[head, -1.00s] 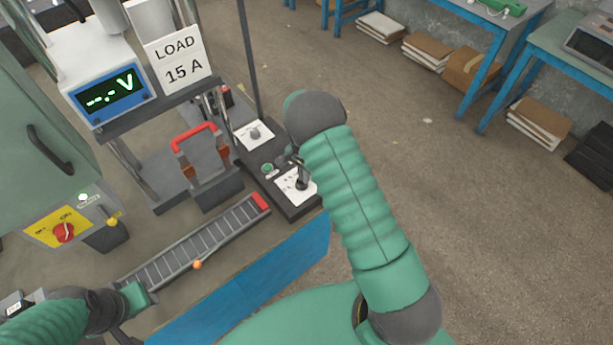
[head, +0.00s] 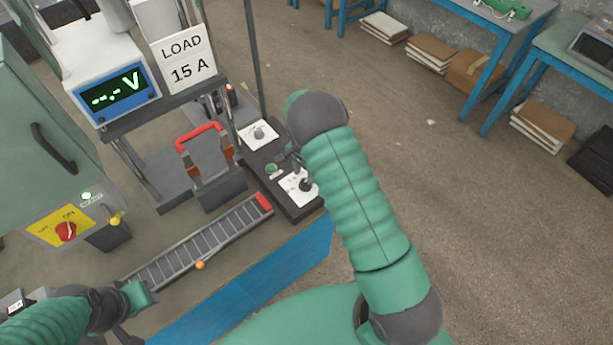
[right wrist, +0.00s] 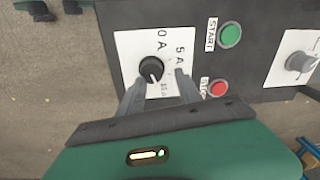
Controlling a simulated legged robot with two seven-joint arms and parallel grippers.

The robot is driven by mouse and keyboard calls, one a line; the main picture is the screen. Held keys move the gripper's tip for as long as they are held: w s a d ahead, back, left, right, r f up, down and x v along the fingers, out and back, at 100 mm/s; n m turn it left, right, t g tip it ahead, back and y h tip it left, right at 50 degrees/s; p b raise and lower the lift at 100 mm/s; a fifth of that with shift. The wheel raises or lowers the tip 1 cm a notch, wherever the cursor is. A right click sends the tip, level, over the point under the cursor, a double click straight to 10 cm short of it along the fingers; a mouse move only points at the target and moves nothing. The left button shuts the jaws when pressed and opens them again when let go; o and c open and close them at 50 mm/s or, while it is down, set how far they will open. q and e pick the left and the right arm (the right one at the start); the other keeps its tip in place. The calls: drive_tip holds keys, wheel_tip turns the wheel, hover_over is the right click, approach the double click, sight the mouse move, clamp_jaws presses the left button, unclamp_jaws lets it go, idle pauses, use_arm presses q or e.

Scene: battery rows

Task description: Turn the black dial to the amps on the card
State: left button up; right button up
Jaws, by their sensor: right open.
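The card (head: 183,58) reads "LOAD 15 A" and stands at the upper left of the head view. The black dial (right wrist: 151,69) sits on a white plate (right wrist: 127,45) with "0 A", "5 A" and a partly hidden label. Its pale mark points toward the lower edge of the right wrist view. My right gripper (right wrist: 158,77) is open, its fingers on either side of the dial; I cannot tell whether they touch it. In the head view the dial (head: 306,186) shows beside my right arm. My left gripper (head: 137,294) is at the lower left, its jaws unclear.
The green START button (right wrist: 230,34), a red button (right wrist: 218,87) and a grey knob (right wrist: 299,62) share the panel. A meter (head: 120,92) shows "--.- V". A red-handled lever (head: 201,135) and a slatted track (head: 200,240) stand nearby. Open floor lies right.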

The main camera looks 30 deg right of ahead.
sight(304, 186)
use_arm(q)
drive_tip(key=shift+d+f, duration=0.1)
drive_tip(key=shift+f, duration=0.15)
use_arm(e)
drive_tip(key=shift+s+a+f+g, duration=0.2)
drive_tip(key=shift+s+a+f, duration=0.15)
drive_tip(key=shift+s+f, duration=0.3)
drive_tip(key=shift+s+a+f+g, duration=0.2)
drive_tip(key=shift+s+a+f, duration=0.15)
drive_tip(key=shift+s+f, duration=0.25)
drive_tip(key=r, duration=0.2)
drive_tip(key=w+r, duration=0.1)
drive_tip(key=r, duration=0.2)
drive_tip(key=w+d+r, duration=0.1)
drive_tip(key=r, duration=0.1)
drive_tip(key=shift+d+r, duration=0.1)
drive_tip(key=shift+r, duration=0.3)
use_arm(q)
drive_tip(key=shift+w+d+f, duration=0.3)
drive_tip(key=shift+w+d, duration=0.2)
drive_tip(key=shift+w, duration=0.3)
use_arm(e)
wheel_tip(304, 186, up, 11)
drive_tip(key=shift+s+d+r+t, duration=0.2)
drive_tip(key=shift+s+t, duration=0.1)
drive_tip(key=shift+t, duration=0.1)
drive_tip(key=shift+a, duration=0.1)
